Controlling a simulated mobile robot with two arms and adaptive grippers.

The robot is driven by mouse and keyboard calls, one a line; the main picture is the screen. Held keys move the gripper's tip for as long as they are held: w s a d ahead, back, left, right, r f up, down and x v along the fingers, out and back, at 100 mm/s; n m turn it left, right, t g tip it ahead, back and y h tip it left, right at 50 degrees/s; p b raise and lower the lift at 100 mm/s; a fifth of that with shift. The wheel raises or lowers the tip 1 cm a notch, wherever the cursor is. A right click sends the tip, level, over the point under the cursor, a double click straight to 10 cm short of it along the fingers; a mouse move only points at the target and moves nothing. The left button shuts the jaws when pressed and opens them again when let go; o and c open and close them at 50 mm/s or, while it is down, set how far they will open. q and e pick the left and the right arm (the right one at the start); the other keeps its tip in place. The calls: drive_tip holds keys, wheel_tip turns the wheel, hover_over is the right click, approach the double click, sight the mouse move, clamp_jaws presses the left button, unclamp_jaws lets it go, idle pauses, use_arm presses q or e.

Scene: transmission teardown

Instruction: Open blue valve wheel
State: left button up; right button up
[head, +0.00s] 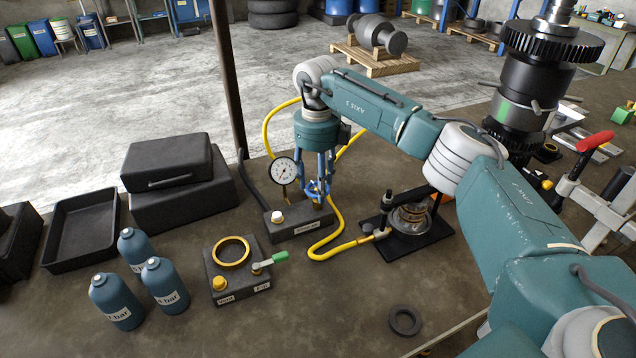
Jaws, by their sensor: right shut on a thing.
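The blue valve wheel (309,188) sits on top of a brass valve on a dark block with a white label (303,229). My right gripper (318,184) reaches down from above, its blue fingers shut on the wheel. The fingers hide much of the wheel, so its turn position cannot be told. A round white pressure gauge (284,170) stands on the left of the same block. My left gripper is not in view.
A yellow hose (333,243) runs from the block to a black press stand (413,231) on the right. A dark box with a brass ring (231,252) and green lever, and blue bottles (165,283), stand at left. A black ring (405,320) lies in front.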

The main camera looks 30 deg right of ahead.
drive_tip(key=n, duration=0.1)
drive_tip(key=n+b, duration=0.1)
drive_tip(key=n, duration=0.1)
drive_tip(key=shift+w+r, duration=0.2)
drive_tip(key=shift+w, duration=0.05)
drive_tip(key=n, duration=0.3)
drive_tip(key=shift+a+n+b, duration=0.1)
drive_tip(key=shift+n+b, duration=0.25)
drive_tip(key=shift+n, duration=0.05)
drive_tip(key=n, duration=0.3)
drive_tip(key=shift+n, duration=0.4)
drive_tip(key=n+b, duration=0.1)
drive_tip(key=n, duration=0.3)
drive_tip(key=shift+s, duration=0.1)
drive_tip(key=n, duration=0.4)
drive_tip(key=shift+a, duration=0.1)
drive_tip(key=n, duration=0.4)
drive_tip(key=shift+s+f+n, duration=0.1)
drive_tip(key=shift+n, duration=0.2)
drive_tip(key=n, duration=0.5)
drive_tip(key=shift+s+f, duration=0.1)
drive_tip(key=shift+s+n, duration=0.1)
drive_tip(key=shift+n, duration=1.3)
drive_tip(key=shift+f, duration=0.15)
